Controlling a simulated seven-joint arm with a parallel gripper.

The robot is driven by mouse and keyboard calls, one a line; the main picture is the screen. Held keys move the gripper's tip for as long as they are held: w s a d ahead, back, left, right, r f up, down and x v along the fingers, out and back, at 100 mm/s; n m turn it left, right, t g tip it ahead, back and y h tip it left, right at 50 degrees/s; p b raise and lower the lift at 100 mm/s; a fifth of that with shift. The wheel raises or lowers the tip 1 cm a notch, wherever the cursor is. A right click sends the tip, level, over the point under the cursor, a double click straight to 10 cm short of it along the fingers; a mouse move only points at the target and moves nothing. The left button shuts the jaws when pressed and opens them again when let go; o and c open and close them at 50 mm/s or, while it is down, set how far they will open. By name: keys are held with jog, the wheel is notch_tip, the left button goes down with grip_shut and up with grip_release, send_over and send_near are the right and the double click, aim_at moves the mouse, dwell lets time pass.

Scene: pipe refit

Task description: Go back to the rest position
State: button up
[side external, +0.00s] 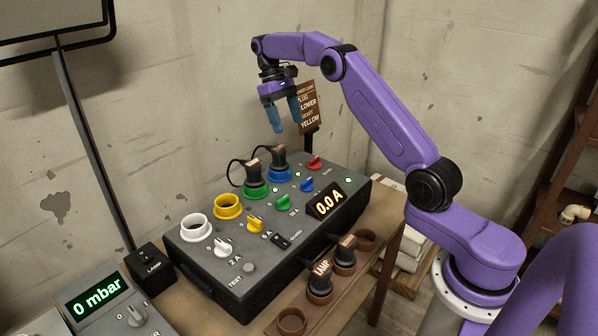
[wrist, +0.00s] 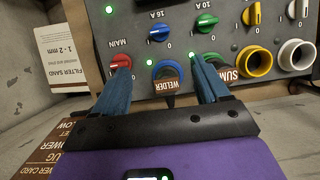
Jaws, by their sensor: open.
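My gripper (side external: 287,121) is open and empty, raised above the back right part of the grey power box (side external: 240,282). Its two blue fingers point down and are apart in the wrist view (wrist: 158,68). In the wrist view, the plug marked WELDER (wrist: 167,84) shows between the fingers, in the blue socket. A second plug (side external: 256,172) stands in the green socket. The white socket (side external: 195,227) and the yellow socket (side external: 228,206) are empty. The fingers partly overlap the box front in the wrist view, but I see no contact.
A brown card (side external: 309,104) on a post stands close behind my gripper. A rack (side external: 291,321) in front of the box holds the LAMP plug (side external: 320,279) and another plug. A pressure unit (side external: 98,305) reads 0 mbar at left. Concrete walls stand behind.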

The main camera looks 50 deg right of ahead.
jog(key=s+a+r+n+t+h, duration=0.1)
jog(key=s+a+r+n, duration=0.15)
jog(key=s+a, duration=0.6)
jog(key=s+a+r+n+t, duration=0.15)
jog(key=s+a+n, duration=0.35)
jog(key=a, duration=0.6)
jog(key=s+d+f+n+t, duration=0.1)
jog(key=s+f+n, duration=0.1)
jog(key=s, duration=1.1)
jog(key=s+f+n+t+y, duration=0.1)
jog(key=s+f+n, duration=0.2)
jog(key=s, duration=1)
jog(key=shift+d+f, duration=0.35)
jog(key=shift+f, duration=0.05)
